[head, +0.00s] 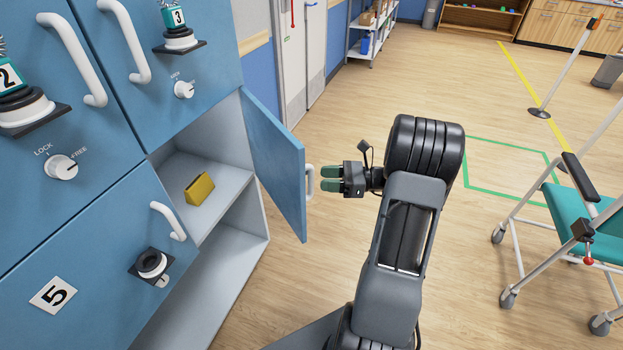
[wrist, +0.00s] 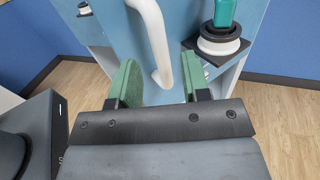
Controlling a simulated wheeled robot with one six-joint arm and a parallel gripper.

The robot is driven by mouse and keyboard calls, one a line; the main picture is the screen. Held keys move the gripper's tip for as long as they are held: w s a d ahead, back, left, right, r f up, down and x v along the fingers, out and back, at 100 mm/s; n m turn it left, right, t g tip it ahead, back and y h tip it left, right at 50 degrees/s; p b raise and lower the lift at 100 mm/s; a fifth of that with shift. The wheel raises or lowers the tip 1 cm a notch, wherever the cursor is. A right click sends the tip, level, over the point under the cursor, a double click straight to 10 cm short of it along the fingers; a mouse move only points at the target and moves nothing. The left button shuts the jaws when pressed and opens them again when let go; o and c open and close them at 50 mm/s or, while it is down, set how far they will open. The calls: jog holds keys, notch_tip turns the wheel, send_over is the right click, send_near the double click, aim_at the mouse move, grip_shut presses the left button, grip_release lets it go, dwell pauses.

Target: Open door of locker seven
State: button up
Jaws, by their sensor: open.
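A blue locker door (head: 276,158) stands swung open from the bank, with its white handle (head: 310,183) on the outer face. No number is visible on this door, so I cannot tell from it which locker it is. My gripper (head: 331,179) is open beside the handle. In the wrist view the handle (wrist: 152,38) runs down between the two green fingers of my gripper (wrist: 158,85); I cannot tell if they touch it. A green and white knob piece (wrist: 222,32) sits on a black ledge on the door face, right of the handle.
The open compartment holds a yellow block (head: 199,189) on its shelf. Closed doors carry numbers 2, 3 and 5 (head: 53,294). A teal wheeled chair (head: 575,215) stands at right. Floor (head: 480,260) between my arm and the chair is clear.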

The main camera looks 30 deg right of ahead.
aim_at(311, 192)
jog(key=shift+x, duration=2.35)
grip_shut()
